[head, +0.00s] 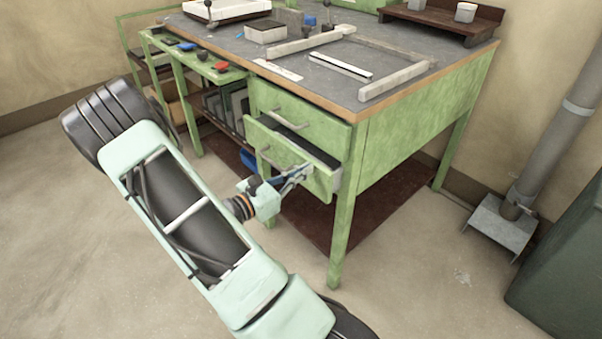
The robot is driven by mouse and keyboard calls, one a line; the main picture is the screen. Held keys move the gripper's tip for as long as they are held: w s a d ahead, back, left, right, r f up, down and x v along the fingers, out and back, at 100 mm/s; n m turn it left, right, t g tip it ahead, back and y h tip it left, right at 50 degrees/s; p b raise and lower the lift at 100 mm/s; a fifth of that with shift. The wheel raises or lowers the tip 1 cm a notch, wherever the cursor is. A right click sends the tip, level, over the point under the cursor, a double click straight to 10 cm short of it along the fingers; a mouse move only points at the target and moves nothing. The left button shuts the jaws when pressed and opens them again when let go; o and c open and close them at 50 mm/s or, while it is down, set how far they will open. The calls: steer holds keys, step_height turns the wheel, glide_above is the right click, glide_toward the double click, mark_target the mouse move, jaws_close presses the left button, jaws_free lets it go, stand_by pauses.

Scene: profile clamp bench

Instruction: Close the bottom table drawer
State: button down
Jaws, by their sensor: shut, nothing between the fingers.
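The green bench has two drawers under its top. The upper drawer (304,118) looks shut flush with the frame. The bottom drawer (262,140) stands partly open, with its dark inside showing above its front. It has a bar handle on its front. My gripper (303,173) is shut and empty, at the lower right part of the bottom drawer's front. Its fingertips overlap the drawer front in this view; I cannot tell whether they touch it. My forearm hides part of the floor and the bench's lower left.
The bench top (330,92) carries a metal frame, a tray and small parts. A front bench leg (341,235) stands right of my gripper. A dark red lower shelf (385,205) lies below. A grey pipe (560,130) stands at right. The floor in front is clear.

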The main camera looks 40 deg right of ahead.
steer(key=d+p, duration=0.1)
steer(key=d, duration=0.4)
steer(key=shift+d, duration=0.4)
steer(key=shift+r, duration=0.1)
steer(key=shift+a, duration=0.25)
steer(key=a+p, duration=0.3)
steer(key=a, duration=1)
steer(key=shift+a, duration=0.4)
